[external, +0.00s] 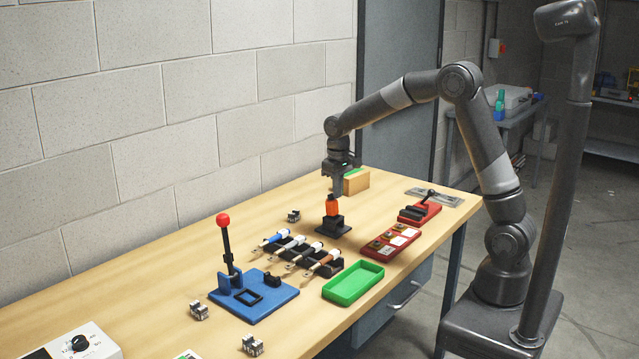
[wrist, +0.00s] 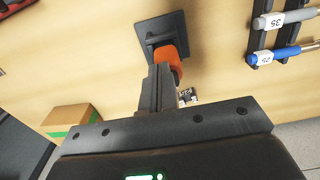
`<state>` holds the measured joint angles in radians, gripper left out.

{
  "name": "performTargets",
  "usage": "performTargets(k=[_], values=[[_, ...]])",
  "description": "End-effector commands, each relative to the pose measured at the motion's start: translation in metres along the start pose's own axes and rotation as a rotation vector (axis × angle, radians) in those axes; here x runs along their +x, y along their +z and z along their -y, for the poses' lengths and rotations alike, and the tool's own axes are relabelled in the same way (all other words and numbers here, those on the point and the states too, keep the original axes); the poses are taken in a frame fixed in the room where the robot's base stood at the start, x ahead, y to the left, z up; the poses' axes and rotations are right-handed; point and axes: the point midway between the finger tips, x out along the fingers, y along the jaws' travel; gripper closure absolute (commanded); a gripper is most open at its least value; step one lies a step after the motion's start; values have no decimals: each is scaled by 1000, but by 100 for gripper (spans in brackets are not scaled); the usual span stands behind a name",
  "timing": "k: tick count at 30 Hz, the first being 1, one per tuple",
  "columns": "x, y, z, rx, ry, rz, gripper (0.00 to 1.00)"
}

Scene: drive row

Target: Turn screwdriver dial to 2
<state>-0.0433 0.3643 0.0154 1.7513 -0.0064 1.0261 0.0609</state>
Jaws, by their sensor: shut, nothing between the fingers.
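The screwdriver is an orange body (external: 332,206) standing upright in a black base (external: 333,227) on the wooden table. In the wrist view, its orange part (wrist: 167,56) shows just past my fingers, with the black base plate (wrist: 163,38) beyond. My gripper (external: 338,192) is shut with nothing between its fingers, right above the top of the orange body. I cannot tell whether the fingertips touch it. In the wrist view, the shut fingers (wrist: 158,90) hide part of the orange top. No dial numbers are readable.
Several labelled screwdriver-like tools (external: 298,250) lie in a black rack at the left. A green tray (external: 353,283), a red block with square pads (external: 390,242) and a blue lever press (external: 255,297) stand nearer. A cardboard-coloured box (external: 356,181) is behind my gripper.

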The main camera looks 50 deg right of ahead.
Motion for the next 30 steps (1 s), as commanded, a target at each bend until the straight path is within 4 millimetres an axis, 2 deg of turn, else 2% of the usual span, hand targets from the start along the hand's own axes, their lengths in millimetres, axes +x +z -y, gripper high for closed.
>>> performTargets(k=[30], values=[[0,0,8,0,0,0,100]])
